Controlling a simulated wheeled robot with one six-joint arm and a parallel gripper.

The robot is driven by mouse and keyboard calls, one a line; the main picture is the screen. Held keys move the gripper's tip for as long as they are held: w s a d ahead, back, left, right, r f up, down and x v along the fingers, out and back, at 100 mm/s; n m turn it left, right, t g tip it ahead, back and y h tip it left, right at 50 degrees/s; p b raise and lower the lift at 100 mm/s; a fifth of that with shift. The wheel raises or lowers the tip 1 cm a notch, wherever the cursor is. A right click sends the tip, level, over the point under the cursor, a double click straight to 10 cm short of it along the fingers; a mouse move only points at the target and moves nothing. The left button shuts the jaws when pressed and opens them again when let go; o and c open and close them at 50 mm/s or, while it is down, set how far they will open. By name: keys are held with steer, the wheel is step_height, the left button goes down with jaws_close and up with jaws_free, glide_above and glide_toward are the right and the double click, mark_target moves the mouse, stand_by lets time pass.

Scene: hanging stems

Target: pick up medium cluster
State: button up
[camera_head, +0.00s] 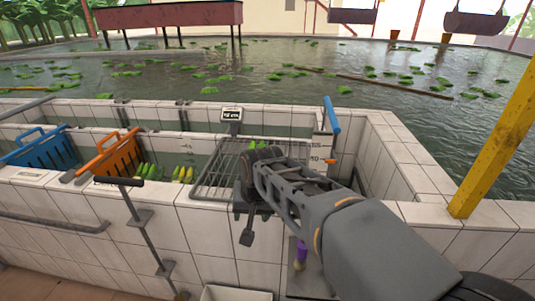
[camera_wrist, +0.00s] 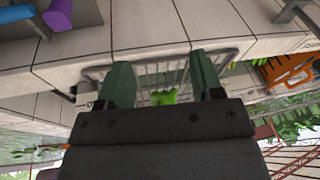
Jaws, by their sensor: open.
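My gripper (camera_head: 247,215) hangs at the end of my arm over the front wall of the tiled trough in the head view. In the wrist view my gripper (camera_wrist: 161,66) is open, with its two green fingers well apart. A green cluster (camera_wrist: 163,97) shows between the fingers, in front of the wire rack (camera_wrist: 150,77); I cannot tell how far off it is. In the head view small green clusters lie in the trough: one at the left (camera_head: 147,171), a yellower one (camera_head: 182,174) beside it, and one behind my arm (camera_head: 258,145). I cannot tell which is medium.
The wire rack (camera_head: 215,172) lies beside my arm. An orange crate (camera_head: 113,155) and a blue crate (camera_head: 42,148) stand in the trough at left. A small display (camera_head: 232,114) sits on the back wall. A yellow post (camera_head: 497,145) stands at right. A pond lies behind.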

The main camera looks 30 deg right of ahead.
steer(key=w+d+r+m+y+p, duration=0.1)
steer(key=w+d+r+m+p, duration=0.3)
steer(key=w+d+m, duration=0.55)
steer(key=w+d+r+m+y+p, duration=0.2)
steer(key=w+d+r+m, duration=0.35)
steer(key=w+m, duration=0.6)
steer(key=shift+n, duration=0.4)
steer(key=shift+w+d+p+x, duration=0.3)
steer(key=shift+w+d+x, duration=0.1)
steer(key=shift+x, duration=2)
steer(key=shift+w+d+p+x, duration=0.3)
steer(key=shift+d+x, duration=0.15)
steer(key=shift+x, duration=1.95)
steer(key=shift+w+d+p+x, duration=0.3)
steer(key=shift+w+d+x, duration=0.1)
steer(key=shift+x, duration=1.95)
steer(key=shift+s+f, duration=0.1)
steer(key=shift+c, duration=0.4)
jaws_close()
